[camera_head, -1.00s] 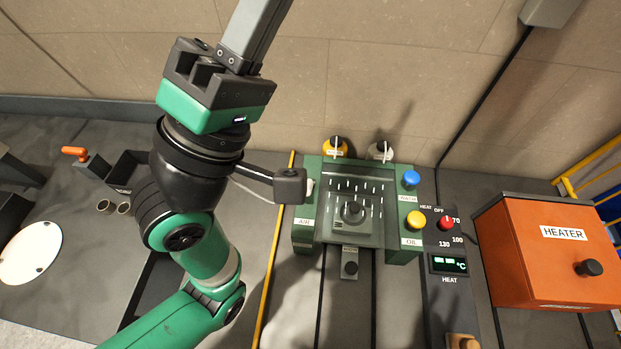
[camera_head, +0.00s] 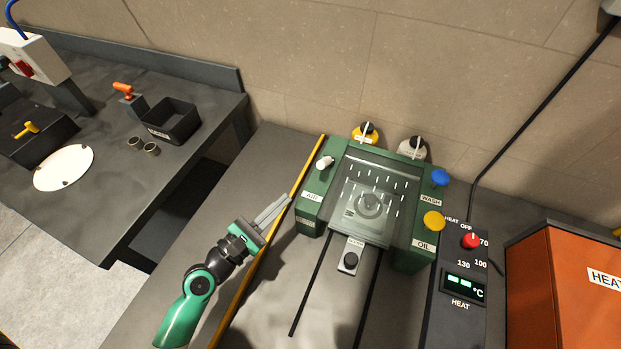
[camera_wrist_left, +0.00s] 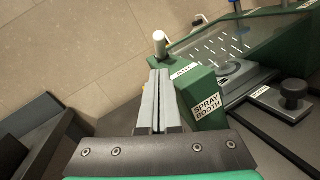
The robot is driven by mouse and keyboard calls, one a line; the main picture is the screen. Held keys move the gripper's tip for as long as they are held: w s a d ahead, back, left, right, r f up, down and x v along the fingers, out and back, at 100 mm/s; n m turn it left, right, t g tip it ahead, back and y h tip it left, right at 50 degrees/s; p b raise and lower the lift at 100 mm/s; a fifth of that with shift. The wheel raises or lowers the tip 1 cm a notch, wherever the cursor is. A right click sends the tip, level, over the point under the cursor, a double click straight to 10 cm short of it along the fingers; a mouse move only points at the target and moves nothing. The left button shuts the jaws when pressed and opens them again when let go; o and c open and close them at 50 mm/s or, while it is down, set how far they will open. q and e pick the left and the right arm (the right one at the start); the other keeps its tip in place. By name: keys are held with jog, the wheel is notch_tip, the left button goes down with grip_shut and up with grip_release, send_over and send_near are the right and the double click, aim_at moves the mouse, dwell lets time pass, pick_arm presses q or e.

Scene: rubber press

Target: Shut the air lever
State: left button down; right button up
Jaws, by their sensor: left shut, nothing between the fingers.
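The air lever (camera_head: 324,162) is a small white-capped lever on the left side of the green spray booth (camera_head: 312,212), just behind the AIR label (camera_head: 312,197). In the left wrist view the lever (camera_wrist_left: 160,38) stands beyond the booth's near end, its white cap pointing up and left. My left gripper (camera_head: 286,199) is shut and empty. It is in front and left of the booth, with its fingertips near the booth's left front corner and apart from the lever. The wrist view shows its closed fingers (camera_wrist_left: 158,75) beside the SPRAY BOOTH label. My right gripper is not in view.
Blue wash (camera_head: 440,177) and yellow oil (camera_head: 433,221) knobs are on the booth's right side. Yellow and grey knobs stand behind it. A heat panel (camera_head: 464,287) and orange heater (camera_head: 560,290) lie further right. A yellow strip (camera_head: 308,160) runs left of the booth.

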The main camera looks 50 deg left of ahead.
aim_at(309, 185)
pick_arm(q)
jog(key=w, duration=0.6)
jog(key=w+a, duration=0.1)
jog(key=w, duration=0.3)
jog(key=shift+r, duration=0.2)
